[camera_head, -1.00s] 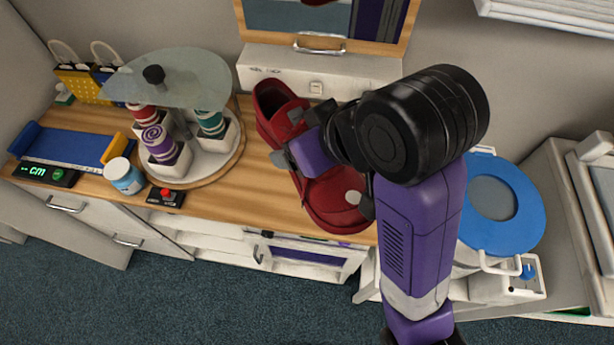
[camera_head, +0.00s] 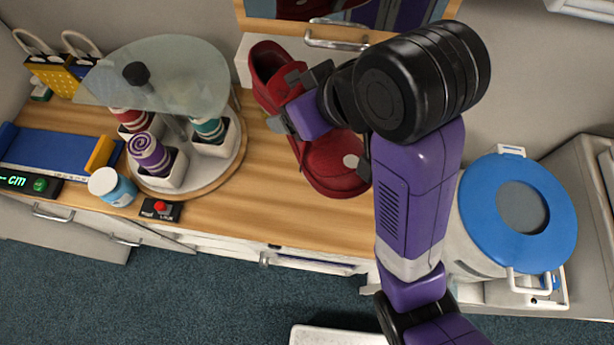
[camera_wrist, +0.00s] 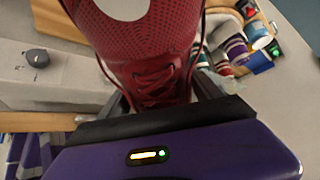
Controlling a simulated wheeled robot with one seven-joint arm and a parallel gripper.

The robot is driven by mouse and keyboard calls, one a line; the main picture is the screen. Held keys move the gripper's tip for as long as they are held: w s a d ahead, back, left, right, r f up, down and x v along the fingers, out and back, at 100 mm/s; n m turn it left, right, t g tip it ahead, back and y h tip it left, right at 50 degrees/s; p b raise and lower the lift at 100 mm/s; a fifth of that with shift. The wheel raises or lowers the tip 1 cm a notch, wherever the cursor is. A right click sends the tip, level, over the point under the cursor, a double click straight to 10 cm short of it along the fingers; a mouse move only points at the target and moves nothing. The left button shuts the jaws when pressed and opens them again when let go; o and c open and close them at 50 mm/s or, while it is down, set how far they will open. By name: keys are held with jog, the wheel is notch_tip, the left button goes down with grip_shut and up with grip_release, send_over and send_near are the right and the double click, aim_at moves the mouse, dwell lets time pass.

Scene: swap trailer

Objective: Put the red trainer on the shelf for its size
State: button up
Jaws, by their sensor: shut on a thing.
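The red trainer (camera_head: 335,165) is held in my gripper (camera_head: 312,115) above the wooden counter, its toe pointing down and right in the head view. The wrist view shows the trainer (camera_wrist: 150,60) between the jaws, gripped around its laced middle, with its toe towards the top edge. My gripper is shut on the trainer, and my arm hides part of it. A measuring device with a blue bed (camera_head: 60,155), an orange slider (camera_head: 100,153) and a green "cm" display (camera_head: 28,182) stands at the left. No size number can be read. No shelf with size marks is clear in view.
A round carousel (camera_head: 205,175) with a glass top holds several striped rolls. A blue-lidded bin (camera_head: 515,215) is at right. The counter's front middle (camera_head: 270,215) is bare.

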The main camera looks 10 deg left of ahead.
notch_tip(320, 180, down, 25)
jog(key=shift+f+p, duration=0.1)
jog(key=shift+p, duration=0.3)
jog(key=o, duration=1.9)
jog(key=v, duration=1.2)
jog(key=shift+b, duration=0.3)
